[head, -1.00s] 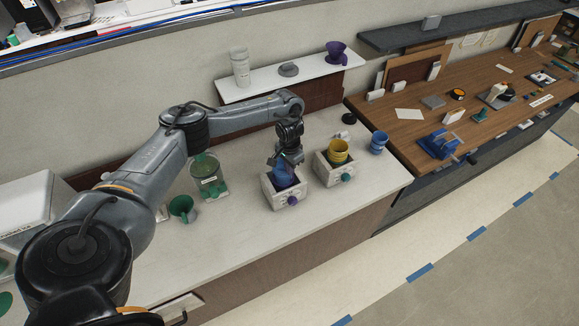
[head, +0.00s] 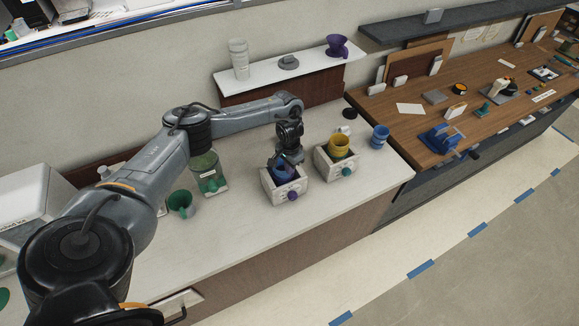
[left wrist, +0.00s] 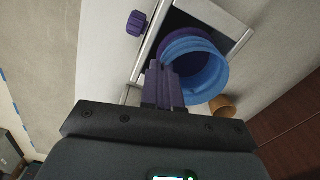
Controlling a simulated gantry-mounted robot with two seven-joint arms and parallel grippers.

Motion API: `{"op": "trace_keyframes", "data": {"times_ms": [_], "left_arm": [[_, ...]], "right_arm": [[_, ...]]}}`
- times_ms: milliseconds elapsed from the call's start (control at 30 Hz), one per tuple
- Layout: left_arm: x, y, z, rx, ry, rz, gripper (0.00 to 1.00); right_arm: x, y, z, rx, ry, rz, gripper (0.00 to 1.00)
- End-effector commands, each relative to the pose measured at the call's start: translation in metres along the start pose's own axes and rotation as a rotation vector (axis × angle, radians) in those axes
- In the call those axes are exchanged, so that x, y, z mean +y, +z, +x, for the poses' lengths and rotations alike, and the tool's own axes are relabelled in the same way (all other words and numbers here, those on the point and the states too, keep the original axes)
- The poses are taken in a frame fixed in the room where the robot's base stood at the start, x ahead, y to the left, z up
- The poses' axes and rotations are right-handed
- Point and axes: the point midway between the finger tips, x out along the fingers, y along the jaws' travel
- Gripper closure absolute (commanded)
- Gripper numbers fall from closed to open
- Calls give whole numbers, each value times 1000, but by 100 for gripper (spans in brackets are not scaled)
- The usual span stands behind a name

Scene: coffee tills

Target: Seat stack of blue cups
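The stack of blue cups (head: 286,174) is in the open top of the white box with a purple knob (head: 292,196). In the left wrist view the blue cups (left wrist: 209,75) show as nested round rims, tilted in that picture, with a dark purple round shape behind them in the box opening. My left gripper (head: 279,162) is over this box. In the left wrist view its fingers (left wrist: 164,84) are close together at the near rim of the cups and appear shut on the cup wall. The fingertips are partly hidden. My right gripper is not in view.
A green cup (head: 181,203) and a clear green-filled container (head: 208,172) stand left. The counter front is clear.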

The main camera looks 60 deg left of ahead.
Motion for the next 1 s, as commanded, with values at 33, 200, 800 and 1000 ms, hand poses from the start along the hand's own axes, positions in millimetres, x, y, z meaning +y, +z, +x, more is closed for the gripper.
{"op": "trace_keyframes", "data": {"times_ms": [33, 200, 800, 1000], "left_arm": [[0, 0, 3, 0, 0, 0, 100], [0, 0, 9, 0, 0, -1, 100], [0, 0, 9, 0, 0, -1, 63], [0, 0, 9, 0, 0, -1, 52]], "right_arm": [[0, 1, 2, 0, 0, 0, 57], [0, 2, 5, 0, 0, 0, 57], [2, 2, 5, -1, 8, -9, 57], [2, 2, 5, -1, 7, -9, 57]]}}
